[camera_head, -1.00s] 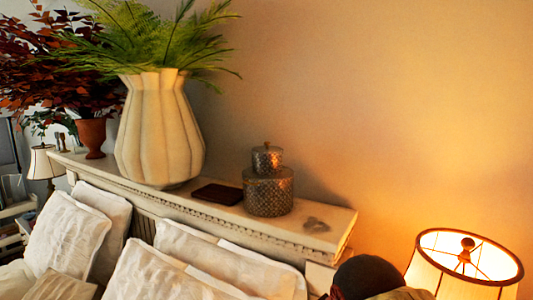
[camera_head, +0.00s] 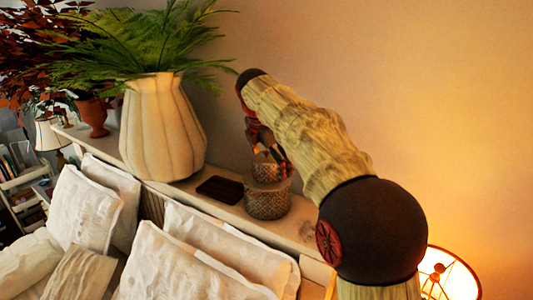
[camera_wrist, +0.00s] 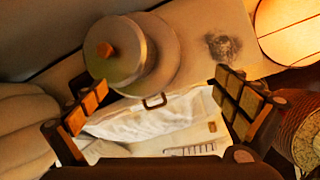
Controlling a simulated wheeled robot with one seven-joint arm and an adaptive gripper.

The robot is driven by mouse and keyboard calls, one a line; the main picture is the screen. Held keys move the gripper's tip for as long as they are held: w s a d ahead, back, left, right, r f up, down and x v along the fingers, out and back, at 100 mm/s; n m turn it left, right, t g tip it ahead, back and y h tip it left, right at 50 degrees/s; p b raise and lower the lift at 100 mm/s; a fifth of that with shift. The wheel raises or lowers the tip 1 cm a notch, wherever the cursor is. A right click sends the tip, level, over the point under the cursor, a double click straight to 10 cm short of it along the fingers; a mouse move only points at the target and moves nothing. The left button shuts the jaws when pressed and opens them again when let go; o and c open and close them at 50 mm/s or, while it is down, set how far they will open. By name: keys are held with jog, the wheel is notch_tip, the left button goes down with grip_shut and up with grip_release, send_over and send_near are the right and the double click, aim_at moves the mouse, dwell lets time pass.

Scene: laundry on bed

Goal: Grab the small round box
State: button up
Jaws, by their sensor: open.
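The small round box (camera_head: 265,168) is a patterned metallic box stacked on a larger round box (camera_head: 268,202) on the shelf behind the bed. My arm partly hides the small box in the head view. The wrist view shows the small round box (camera_wrist: 116,52) from above, with an orange-lit knob on its lid, and the larger box (camera_wrist: 168,55) under it. My gripper (camera_wrist: 163,104) is open and empty, its padded fingers apart. The small box appears above and left of the middle of the finger gap. In the head view my gripper (camera_head: 258,140) is just above the boxes.
A large ribbed vase (camera_head: 160,130) with a fern stands left on the shelf. A dark flat object (camera_head: 219,190) lies between it and the boxes. White pillows (camera_head: 215,240) are below the shelf. A lit lamp (camera_head: 447,275) stands at right, partly behind my arm.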

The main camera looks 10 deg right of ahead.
aim_at(266, 157)
jog(key=w+r+n+p, duration=0.1)
jog(key=w, duration=0.1)
jog(key=w+r+n+p, duration=0.1)
jog(key=w, duration=0.1)
jog(key=w+n+p, duration=0.1)
jog(key=shift+w+a+r+p, duration=0.4)
jog(key=shift+w+n+h+p, duration=0.3)
jog(key=shift+w+n+p, duration=0.05)
jog(key=shift+w+n, duration=0.15)
jog(key=shift+p+x, duration=0.4)
jog(key=shift+x, duration=3.45)
jog(key=shift+s+a+f, duration=0.1)
jog(key=shift+s+a, duration=0.05)
jog(key=shift+c, duration=0.3)
jog(key=c, duration=1.1)
jog(key=shift+c, duration=0.5)
